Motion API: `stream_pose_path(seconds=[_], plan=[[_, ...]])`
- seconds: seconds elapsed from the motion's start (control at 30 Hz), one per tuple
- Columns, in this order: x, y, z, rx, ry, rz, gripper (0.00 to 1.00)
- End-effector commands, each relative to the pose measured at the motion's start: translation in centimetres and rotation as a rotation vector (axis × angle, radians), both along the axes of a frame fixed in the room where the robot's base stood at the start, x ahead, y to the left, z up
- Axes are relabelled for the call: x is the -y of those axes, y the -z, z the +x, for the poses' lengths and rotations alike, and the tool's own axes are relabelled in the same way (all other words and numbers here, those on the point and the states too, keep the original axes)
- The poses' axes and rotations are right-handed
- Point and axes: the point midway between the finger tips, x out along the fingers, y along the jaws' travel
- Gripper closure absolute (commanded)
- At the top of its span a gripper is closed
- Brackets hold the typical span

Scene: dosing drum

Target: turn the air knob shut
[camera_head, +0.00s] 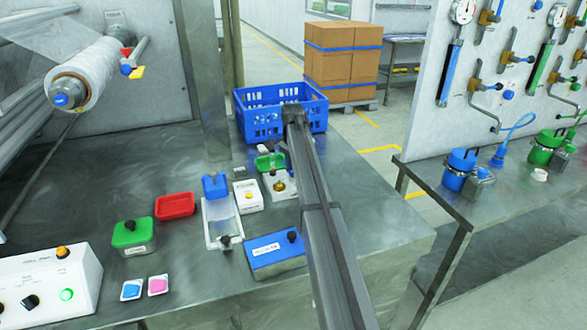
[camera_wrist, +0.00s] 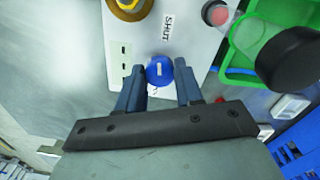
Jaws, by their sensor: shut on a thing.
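The air knob (camera_wrist: 159,70) is a round blue knob with a short white mark on its top, seen in the wrist view. It sits on a white panel (camera_wrist: 145,40). A SHUT label (camera_wrist: 168,27) is printed on the panel above the knob, and other lettering below it is mostly hidden. My gripper (camera_wrist: 161,74) has one finger on each side of the knob and is shut on it. In the head view my arm covers the gripper and the knob; part of a white unit (camera_head: 281,191) with a brass fitting shows beside the arm.
A green open box (camera_wrist: 244,48) and a clear, dark-capped cylinder (camera_wrist: 282,55) lie close right of the fingers. A brass ring fitting (camera_wrist: 130,8) is above. In the head view, a blue crate (camera_head: 262,98) stands behind and a blue box (camera_head: 275,257) in front.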

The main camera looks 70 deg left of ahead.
Motion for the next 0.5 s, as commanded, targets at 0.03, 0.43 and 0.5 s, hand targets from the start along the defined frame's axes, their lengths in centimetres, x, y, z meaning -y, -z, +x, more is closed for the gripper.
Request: stream_pose_path(seconds=[0.03,0.43,0.5], plan=[[-0.03,-0.02,0.02,-0.001,0.014,0.0,0.95],[-0.03,-0.03,0.02,0.0,0.054,0.0,0.95],[-0.03,-0.03,0.02,0.0,0.054,0.0,0.95]])
